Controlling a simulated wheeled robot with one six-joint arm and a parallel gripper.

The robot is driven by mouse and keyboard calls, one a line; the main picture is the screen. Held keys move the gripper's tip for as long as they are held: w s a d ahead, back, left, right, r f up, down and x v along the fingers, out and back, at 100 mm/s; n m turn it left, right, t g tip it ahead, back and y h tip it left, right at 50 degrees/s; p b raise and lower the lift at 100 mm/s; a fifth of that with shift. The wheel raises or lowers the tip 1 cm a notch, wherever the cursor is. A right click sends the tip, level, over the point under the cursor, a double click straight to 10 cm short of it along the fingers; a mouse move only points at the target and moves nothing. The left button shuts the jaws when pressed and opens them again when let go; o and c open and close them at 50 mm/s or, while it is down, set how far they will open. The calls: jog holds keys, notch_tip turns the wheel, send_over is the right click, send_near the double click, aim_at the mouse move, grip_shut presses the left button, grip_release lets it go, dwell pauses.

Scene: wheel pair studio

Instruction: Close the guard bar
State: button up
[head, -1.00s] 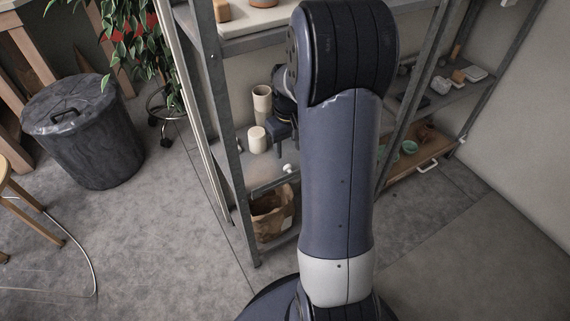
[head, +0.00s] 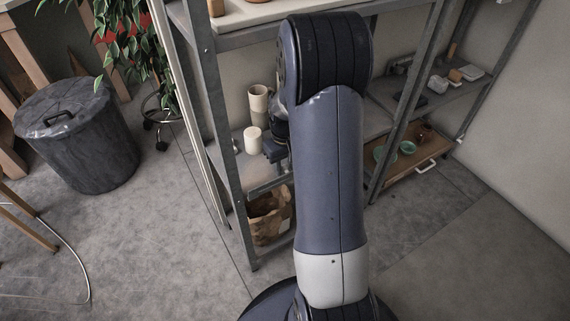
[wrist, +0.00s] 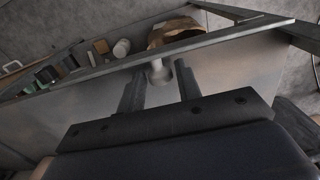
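The guard bar (wrist: 230,35) is a long grey bar crossing the wrist view at a slant along the shelf front. It also shows in the head view (head: 268,186), partly hidden by my arm. A pale round knob (wrist: 157,74) sticks out from the bar. My gripper (wrist: 160,80) is open, with one dark finger on each side of the knob. I see no clear contact between the fingers and the knob. In the head view my arm covers most of the gripper and the knob.
The grey metal shelf unit (head: 215,110) has upright posts close to my arm. A tall beige cup (head: 258,103) and a white cylinder (head: 252,140) stand on a shelf. A brown paper bag (head: 270,217) sits below. A dark bin (head: 75,135) and open floor lie to the left.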

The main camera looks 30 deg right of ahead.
jog(key=c, duration=0.6)
jog(key=shift+w+r+g+p, duration=0.2)
jog(key=shift+g+p, duration=0.3)
jog(key=shift+p, duration=0.55)
jog(key=shift+c, duration=0.2)
jog(key=shift+w+f, duration=0.15)
jog(key=shift+f, duration=0.15)
jog(key=o, duration=1)
jog(key=r, duration=0.2)
jog(key=r+p, duration=0.1)
jog(key=r, duration=0.2)
jog(key=r+p, duration=0.1)
jog(key=r, duration=0.1)
jog(key=shift+w+r, duration=0.25)
jog(key=shift+w, duration=0.15)
jog(key=shift+f, duration=0.1)
jog(key=f, duration=0.2)
jog(key=f+b, duration=0.1)
jog(key=f, duration=0.2)
jog(key=s+f+b, duration=0.1)
jog(key=f, duration=0.2)
jog(key=shift+s+r+t+b, duration=0.35)
jog(key=shift+t+b, duration=0.15)
jog(key=shift+b, duration=0.7)
